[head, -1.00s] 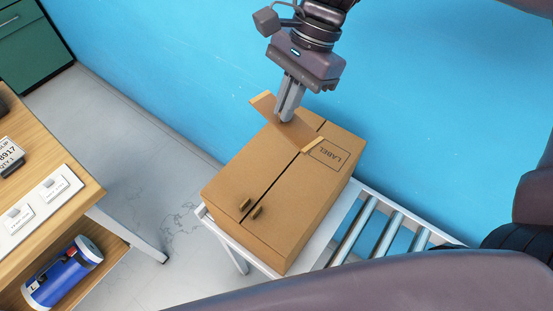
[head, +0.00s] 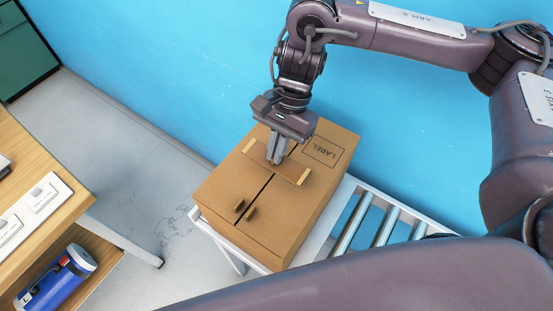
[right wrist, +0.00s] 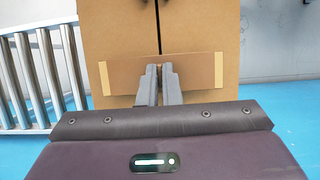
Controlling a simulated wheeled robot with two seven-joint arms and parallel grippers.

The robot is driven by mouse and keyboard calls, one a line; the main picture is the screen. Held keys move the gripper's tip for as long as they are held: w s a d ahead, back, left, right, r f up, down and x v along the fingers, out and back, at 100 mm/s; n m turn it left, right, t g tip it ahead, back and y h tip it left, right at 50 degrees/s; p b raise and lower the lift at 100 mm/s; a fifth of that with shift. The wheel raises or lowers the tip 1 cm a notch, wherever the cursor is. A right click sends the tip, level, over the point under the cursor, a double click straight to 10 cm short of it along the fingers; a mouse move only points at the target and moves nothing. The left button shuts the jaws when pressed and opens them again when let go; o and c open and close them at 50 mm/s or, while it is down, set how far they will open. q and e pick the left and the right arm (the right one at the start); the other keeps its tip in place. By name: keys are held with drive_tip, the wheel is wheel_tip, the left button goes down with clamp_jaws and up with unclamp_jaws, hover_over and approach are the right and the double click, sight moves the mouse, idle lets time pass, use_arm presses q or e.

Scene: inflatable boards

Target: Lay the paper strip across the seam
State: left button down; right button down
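The brown paper strip (head: 292,171), with pale tan ends, crosses the dark seam (head: 257,197) on top of the cardboard box (head: 225,185). My right gripper (head: 276,160) is shut on the strip's middle from above. In the right wrist view, the strip (right wrist: 195,72) extends to both sides of the fingertips (right wrist: 159,68), roughly square to the seam (right wrist: 157,30). The strip is at or very close to the box top; I cannot tell whether it touches everywhere. The fingers hide its middle. My left gripper is not in view.
Two small brown tabs (head: 245,209) stand on either side of the seam near the box's front end. A printed label (head: 324,152) is on the top. The box sits on a roller conveyor (head: 362,220). A wooden bench (head: 60,225) is at left, with a blue canister (head: 55,282) below.

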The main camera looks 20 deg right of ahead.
drive_tip(key=shift+f, duration=2.3)
drive_tip(key=c, duration=1.6)
unclamp_jaws()
drive_tip(key=shift+r, duration=0.15)
drive_tip(key=v, duration=1.2)
